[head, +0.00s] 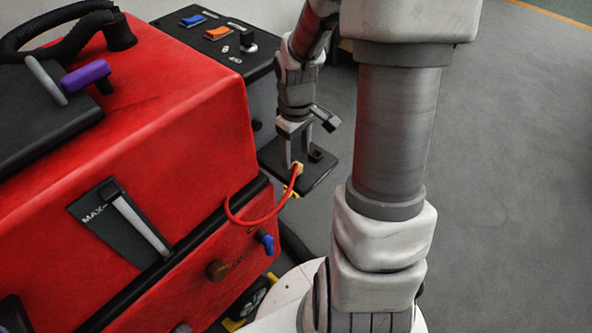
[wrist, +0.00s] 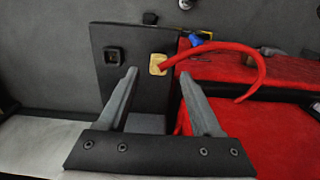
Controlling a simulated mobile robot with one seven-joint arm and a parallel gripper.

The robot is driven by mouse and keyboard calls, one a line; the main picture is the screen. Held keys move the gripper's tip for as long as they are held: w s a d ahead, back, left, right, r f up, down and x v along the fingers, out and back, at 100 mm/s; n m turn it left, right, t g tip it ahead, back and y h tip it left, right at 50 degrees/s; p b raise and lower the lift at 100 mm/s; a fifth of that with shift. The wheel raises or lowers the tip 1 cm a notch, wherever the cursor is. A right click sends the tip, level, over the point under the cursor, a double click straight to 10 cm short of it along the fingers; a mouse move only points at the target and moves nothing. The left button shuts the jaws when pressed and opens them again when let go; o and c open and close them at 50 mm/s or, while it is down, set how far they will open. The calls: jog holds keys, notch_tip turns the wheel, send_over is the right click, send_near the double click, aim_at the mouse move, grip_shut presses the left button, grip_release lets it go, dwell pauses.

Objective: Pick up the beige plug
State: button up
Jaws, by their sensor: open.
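The beige plug (head: 298,168) is small, with a red cable (head: 262,219) running from it to the red machine. It also shows in the wrist view (wrist: 158,65), against a dark plate (wrist: 140,98). My gripper (head: 296,163) is open above the plate, with its fingertips close around the plug. In the wrist view my gripper (wrist: 158,74) has one finger on each side of the plug's line, with a gap on both sides. The plug appears level with or just beyond the fingertips; I cannot tell the exact depth.
The red scrubber machine (head: 130,130) fills the left side. A black socket-like block (wrist: 114,55) stands on the plate beside the plug. Grey floor (head: 505,190) is clear at right.

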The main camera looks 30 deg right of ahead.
aim_at(296, 166)
jog(key=shift+w+f+b, duration=0.1)
jog(key=shift+f+b, duration=0.7)
jog(key=shift+f, duration=1.95)
grip_shut()
